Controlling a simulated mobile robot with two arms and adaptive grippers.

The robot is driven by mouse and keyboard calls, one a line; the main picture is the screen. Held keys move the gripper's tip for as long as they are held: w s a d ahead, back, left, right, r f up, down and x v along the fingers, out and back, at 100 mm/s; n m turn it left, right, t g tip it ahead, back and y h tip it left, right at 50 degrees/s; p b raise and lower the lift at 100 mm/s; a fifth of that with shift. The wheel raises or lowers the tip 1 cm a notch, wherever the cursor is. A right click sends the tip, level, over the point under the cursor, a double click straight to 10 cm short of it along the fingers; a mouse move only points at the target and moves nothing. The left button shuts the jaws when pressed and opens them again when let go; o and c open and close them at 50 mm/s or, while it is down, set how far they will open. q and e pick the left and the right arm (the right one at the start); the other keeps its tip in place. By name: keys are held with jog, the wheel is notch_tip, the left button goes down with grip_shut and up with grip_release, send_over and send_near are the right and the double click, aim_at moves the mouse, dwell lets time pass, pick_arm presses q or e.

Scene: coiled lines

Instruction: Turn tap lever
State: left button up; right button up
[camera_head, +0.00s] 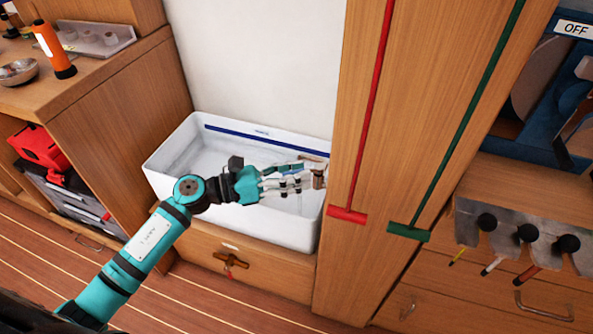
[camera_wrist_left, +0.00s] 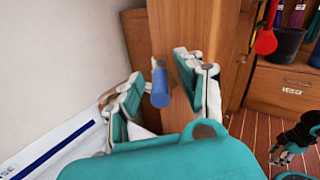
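My left gripper (camera_head: 303,178) reaches over the white basin (camera_head: 165,170) to the side of the wooden post in the head view. In the left wrist view its two fingers (camera_wrist_left: 160,92) stand apart. A blue cylindrical handle on a short metal stem, which looks like the tap lever (camera_wrist_left: 160,88), lies between them with gaps on both sides. In the head view a small brownish metal piece shows at the fingertips; the blue handle cannot be made out there. The tap's base is mostly hidden.
The wooden post (camera_head: 350,240) with hanging red (camera_head: 347,214) and green (camera_head: 409,232) bars stands close beside my left gripper. A white wall (camera_head: 260,60) rises behind the basin. A cabinet (camera_head: 130,115) stands left, and a tool rack (camera_head: 475,222) hangs at the right.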

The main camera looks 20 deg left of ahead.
pick_arm(q)
jog(key=shift+w+d, duration=0.1)
jog(key=shift+d, duration=0.1)
jog(key=shift+c, duration=0.4)
grip_shut()
